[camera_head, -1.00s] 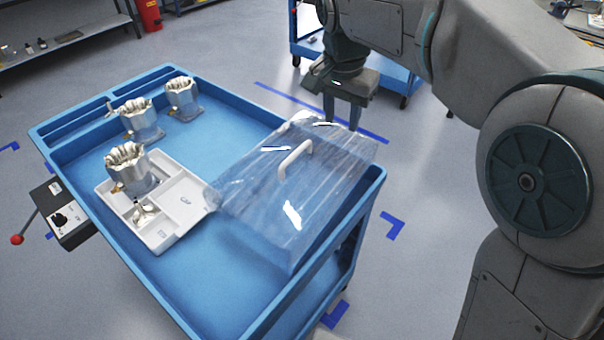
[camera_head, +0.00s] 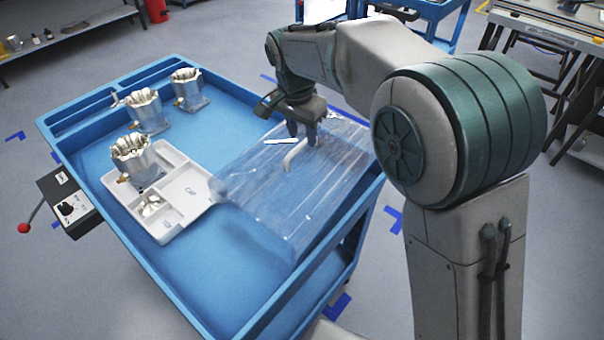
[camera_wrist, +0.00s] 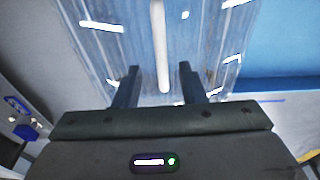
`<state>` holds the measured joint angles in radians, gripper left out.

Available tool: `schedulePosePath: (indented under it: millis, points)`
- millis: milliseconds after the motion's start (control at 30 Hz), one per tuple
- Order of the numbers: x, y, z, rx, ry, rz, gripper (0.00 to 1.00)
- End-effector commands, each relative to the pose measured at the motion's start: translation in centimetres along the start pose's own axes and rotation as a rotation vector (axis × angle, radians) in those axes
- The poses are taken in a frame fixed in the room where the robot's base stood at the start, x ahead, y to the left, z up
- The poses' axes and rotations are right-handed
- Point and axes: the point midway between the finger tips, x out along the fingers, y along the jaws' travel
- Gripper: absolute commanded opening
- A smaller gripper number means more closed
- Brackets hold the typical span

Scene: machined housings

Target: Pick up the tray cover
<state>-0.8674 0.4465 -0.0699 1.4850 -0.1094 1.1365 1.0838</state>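The tray cover (camera_head: 262,192) is a clear plastic box lid with a white bar handle (camera_head: 295,155) on top. It lies on the right part of the blue cart. My gripper (camera_head: 302,133) is above the cover at the handle's far end, fingers pointing down. In the wrist view my gripper (camera_wrist: 158,72) is open, and the handle (camera_wrist: 160,45) runs between its two fingers with a gap on each side. I cannot tell how far the fingertips are above the cover.
The blue cart (camera_head: 225,293) has raised rims. A white divided tray (camera_head: 187,191) left of the cover holds a metal housing (camera_head: 133,160) and small metal parts. Two more housings (camera_head: 146,110) (camera_head: 188,88) stand behind it. A control box with a lever (camera_head: 70,208) hangs at the cart's left side.

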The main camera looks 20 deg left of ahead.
Motion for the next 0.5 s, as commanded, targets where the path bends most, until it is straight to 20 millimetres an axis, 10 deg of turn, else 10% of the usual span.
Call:
schedulePosePath:
  millis: [500]
  points:
    - [4.8,-0.2,0.6,0.000,0.000,0.001,0.37]
